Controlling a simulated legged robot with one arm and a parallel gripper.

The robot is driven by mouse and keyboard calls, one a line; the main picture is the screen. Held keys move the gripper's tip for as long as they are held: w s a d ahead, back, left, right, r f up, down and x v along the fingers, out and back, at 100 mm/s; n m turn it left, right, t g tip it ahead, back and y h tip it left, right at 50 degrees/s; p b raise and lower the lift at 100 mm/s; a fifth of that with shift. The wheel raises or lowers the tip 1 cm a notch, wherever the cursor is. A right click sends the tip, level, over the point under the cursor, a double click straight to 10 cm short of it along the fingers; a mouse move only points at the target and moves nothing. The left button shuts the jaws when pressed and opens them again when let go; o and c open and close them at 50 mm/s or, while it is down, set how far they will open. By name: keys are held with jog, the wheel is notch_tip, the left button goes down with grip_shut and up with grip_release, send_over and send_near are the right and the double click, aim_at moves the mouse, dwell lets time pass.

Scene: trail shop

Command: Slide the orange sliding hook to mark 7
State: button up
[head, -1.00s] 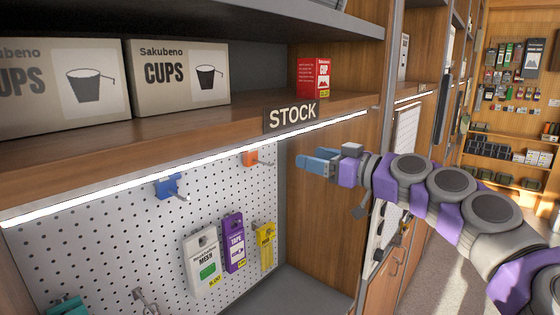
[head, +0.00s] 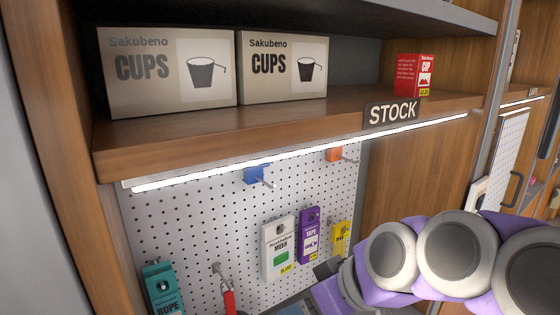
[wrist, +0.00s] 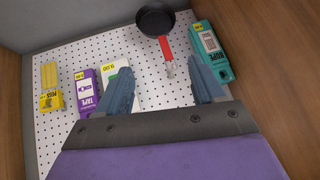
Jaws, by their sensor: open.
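The orange sliding hook (head: 335,154) sits high on the white pegboard (head: 190,225), under the lit STOCK shelf, near the bay's right side. A peg sticks out of it. I see no hook in the wrist view, and I cannot read a mark 7 in either view. My gripper (wrist: 163,85) is open in the wrist view, its two blue-grey fingers apart with nothing held between them. It faces the lower pegboard. In the head view my arm comes in from the lower right, below the orange hook and apart from it.
A blue hook (head: 257,175) is left of the orange one. Below hang a white mesh pack (head: 278,250), a purple tape pack (head: 308,235) and a yellow pack (head: 340,238). A teal rope pack (head: 162,290) and a red-handled pan (wrist: 155,20) are near. The shelf (head: 140,150) overhangs the board.

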jog(key=s+d+f+m+g+h, duration=0.3)
jog(key=s+d+f, duration=0.1)
jog(key=s+f, duration=0.4)
jog(key=s+d+f+m+g+h, duration=0.3)
jog(key=s+d+f+m, duration=0.1)
jog(key=s+f, duration=0.5)
jog(key=shift+s+d, duration=0.8)
jog(key=shift+s, duration=0.15)
jog(key=shift+f, duration=0.15)
